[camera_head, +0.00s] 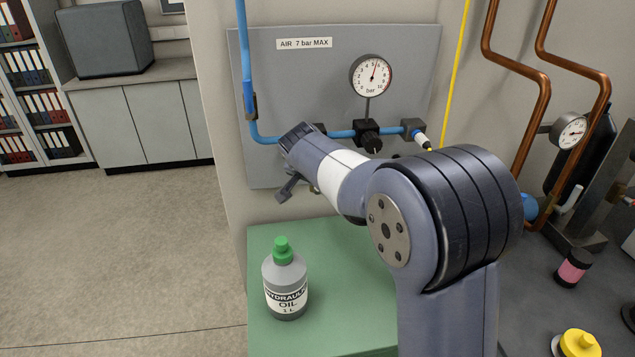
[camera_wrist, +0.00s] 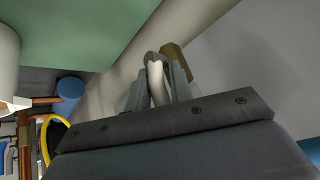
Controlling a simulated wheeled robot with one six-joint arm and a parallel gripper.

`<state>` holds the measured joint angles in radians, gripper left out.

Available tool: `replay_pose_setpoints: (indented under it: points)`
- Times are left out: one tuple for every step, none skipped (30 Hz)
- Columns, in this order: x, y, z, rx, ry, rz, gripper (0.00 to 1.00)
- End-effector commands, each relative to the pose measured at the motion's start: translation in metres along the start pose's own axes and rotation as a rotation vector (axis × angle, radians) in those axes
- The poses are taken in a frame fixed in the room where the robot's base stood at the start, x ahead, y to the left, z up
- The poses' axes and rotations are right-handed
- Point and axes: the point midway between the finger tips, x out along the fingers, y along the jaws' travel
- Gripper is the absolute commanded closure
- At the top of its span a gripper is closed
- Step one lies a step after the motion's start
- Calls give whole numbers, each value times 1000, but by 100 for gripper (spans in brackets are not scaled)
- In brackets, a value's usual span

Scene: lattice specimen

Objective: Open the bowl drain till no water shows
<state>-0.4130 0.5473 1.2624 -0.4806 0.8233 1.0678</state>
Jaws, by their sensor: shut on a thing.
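My gripper (camera_head: 287,191) is in front of the lower part of the grey air panel (camera_head: 270,80) in the head view. In the wrist view its fingers (camera_wrist: 156,66) are closed around a small pale piece (camera_wrist: 156,84), which I take to be the bowl drain. A brass-coloured part (camera_wrist: 178,62) shows just beyond the fingertips. The filter bowl and any water in it are not visible, and my wrist and arm cover that part of the panel in the head view.
A pressure gauge (camera_head: 371,77) and a black knob (camera_head: 368,135) sit on the blue air line (camera_head: 340,134). A hydraulic oil bottle (camera_head: 286,283) stands on the green top (camera_head: 330,325) below my arm. Copper pipes (camera_head: 540,105) run at the right. The floor at left is clear.

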Motion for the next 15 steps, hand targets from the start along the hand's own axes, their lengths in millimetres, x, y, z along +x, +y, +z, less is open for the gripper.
replay_pose_setpoints:
  points:
    - [4, 3, 6, -3, -14, 13, 100]
    - [4, 3, 6, -3, -14, 13, 100]
    - [4, 3, 6, -3, -14, 13, 100]
    - [4, 3, 6, -3, -14, 13, 100]
    - [4, 3, 6, -3, -14, 13, 100]
    - [4, 3, 6, -3, -14, 13, 77]
    - [4, 3, 6, -3, -14, 13, 75]
    - [4, 3, 6, -3, -14, 12, 72]
    - [4, 3, 5, -3, -13, 11, 69]
    - [4, 3, 5, -2, -12, 10, 67]
    - [3, 3, 4, -2, -11, 10, 64]
    - [3, 2, 4, -2, -10, 8, 61]
    - [3, 2, 4, -2, -9, 8, 61]
    - [2, 2, 3, -1, -9, 7, 61]
    - [2, 2, 3, -1, -8, 6, 61]
